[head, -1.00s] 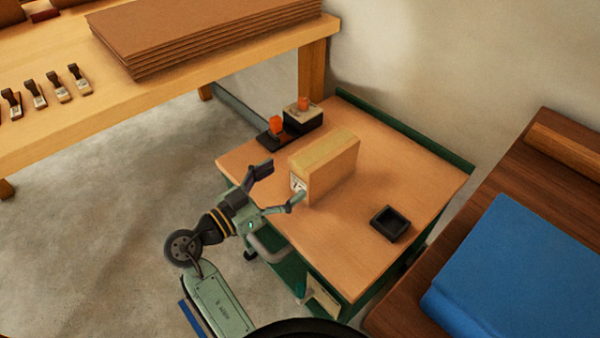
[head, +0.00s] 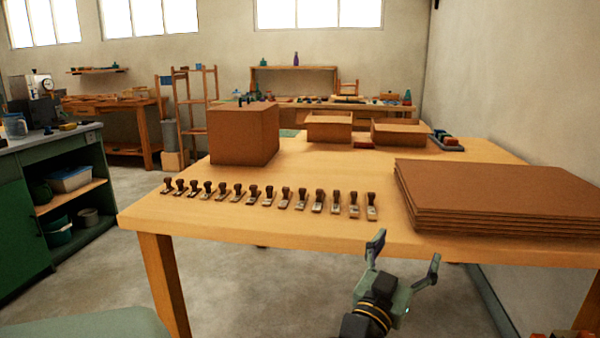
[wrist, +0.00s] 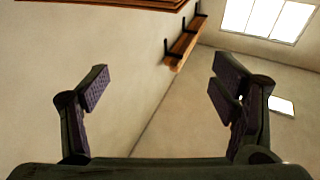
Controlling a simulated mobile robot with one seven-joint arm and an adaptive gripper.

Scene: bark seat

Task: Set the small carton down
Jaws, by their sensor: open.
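My gripper (head: 403,260) is open and empty in the head view, in front of the near edge of the wooden table (head: 300,238). A larger brown box (head: 243,135) stands closed on the table's left part.
A row of several hand stamps (head: 270,197) lies along the table. Flat cardboard sheets (head: 495,198) are stacked at its right. Open boxes (head: 329,127) stand at the back. A green cabinet (head: 20,215) is at far left.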

